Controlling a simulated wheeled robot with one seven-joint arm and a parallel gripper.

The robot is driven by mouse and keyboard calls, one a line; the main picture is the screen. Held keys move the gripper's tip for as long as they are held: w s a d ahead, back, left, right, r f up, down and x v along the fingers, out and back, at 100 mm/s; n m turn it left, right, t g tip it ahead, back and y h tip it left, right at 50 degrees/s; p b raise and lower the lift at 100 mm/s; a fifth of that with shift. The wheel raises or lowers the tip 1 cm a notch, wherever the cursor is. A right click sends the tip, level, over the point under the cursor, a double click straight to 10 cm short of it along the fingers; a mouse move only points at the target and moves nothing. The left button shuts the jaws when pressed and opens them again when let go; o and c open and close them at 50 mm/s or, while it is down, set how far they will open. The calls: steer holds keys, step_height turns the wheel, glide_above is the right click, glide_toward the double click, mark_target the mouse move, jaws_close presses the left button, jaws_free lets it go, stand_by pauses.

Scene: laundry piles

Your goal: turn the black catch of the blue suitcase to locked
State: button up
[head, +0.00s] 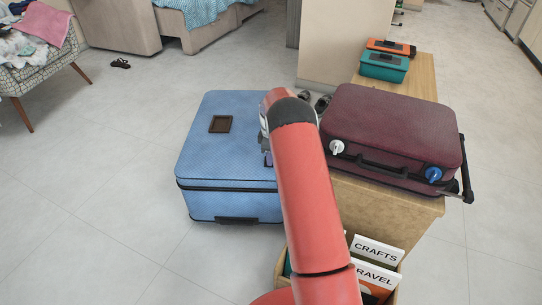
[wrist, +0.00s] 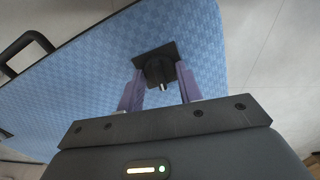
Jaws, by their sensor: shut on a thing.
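The blue suitcase (head: 205,165) lies flat on the floor, left of the wooden bench. Its light-blue patterned side fills much of the wrist view (wrist: 75,80). The black catch (wrist: 158,68), a round knob on a square black plate with a small pale mark toward the camera, is on that side. My gripper (wrist: 159,76) has its two purple fingers on either side of the knob, shut on it. In the head view, my red arm reaches to the suitcase's right side and hides the catch; only a bit of the gripper (head: 267,157) shows.
A maroon suitcase (head: 395,125) with a white and a blue dial lies on the wooden bench (head: 400,205). Teal (head: 384,66) and orange (head: 391,46) boxes sit behind it. A box with cards marked CRAFTS (head: 376,251) stands near my arm.

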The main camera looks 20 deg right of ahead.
steer(key=m, duration=0.4)
steer(key=shift+b, duration=0.3)
steer(key=m, duration=0.8)
steer(key=shift+m, duration=2.1)
steer(key=o, duration=1)
steer(key=shift+r, duration=3.9)
